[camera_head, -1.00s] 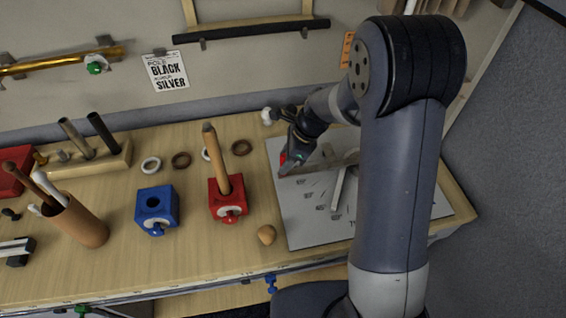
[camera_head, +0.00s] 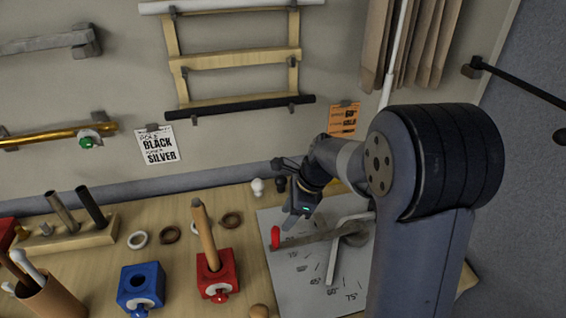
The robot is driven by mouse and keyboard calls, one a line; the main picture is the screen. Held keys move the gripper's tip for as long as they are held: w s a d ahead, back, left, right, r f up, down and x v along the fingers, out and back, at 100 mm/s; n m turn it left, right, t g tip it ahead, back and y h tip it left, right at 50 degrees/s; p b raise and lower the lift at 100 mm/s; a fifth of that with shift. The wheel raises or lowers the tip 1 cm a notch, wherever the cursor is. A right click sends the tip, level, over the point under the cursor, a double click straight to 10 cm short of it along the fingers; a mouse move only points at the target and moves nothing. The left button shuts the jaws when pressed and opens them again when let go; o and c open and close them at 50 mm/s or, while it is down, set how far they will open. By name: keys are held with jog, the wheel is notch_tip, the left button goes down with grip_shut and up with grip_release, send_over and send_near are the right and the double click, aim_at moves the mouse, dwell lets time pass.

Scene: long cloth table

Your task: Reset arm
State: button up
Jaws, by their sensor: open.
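My gripper (camera_head: 295,228) hangs over the left part of a grey angle-marked board (camera_head: 290,285), just above a grey lever bar with a red knob (camera_head: 276,238). Its jaws are open, and I see nothing between them. My arm comes in from the right and hides the right side of the board. A pale pointer arm (camera_head: 333,262) lies over the printed degree marks, and "60°" and "75°" can be read.
A red block (camera_head: 217,276) holding an upright wooden rod stands left of the board. A blue block (camera_head: 140,288) stands further left. Several rings lie behind them. A wooden rack (camera_head: 235,62) with bars hangs on the wall.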

aim_at(274, 248)
jog(key=p+x, duration=0.1)
jog(key=x, duration=0.9)
jog(key=shift+s+f, duration=0.1)
jog(key=shift+f, duration=0.15)
jog(key=shift+s, duration=0.25)
jog(key=shift+r, duration=0.1)
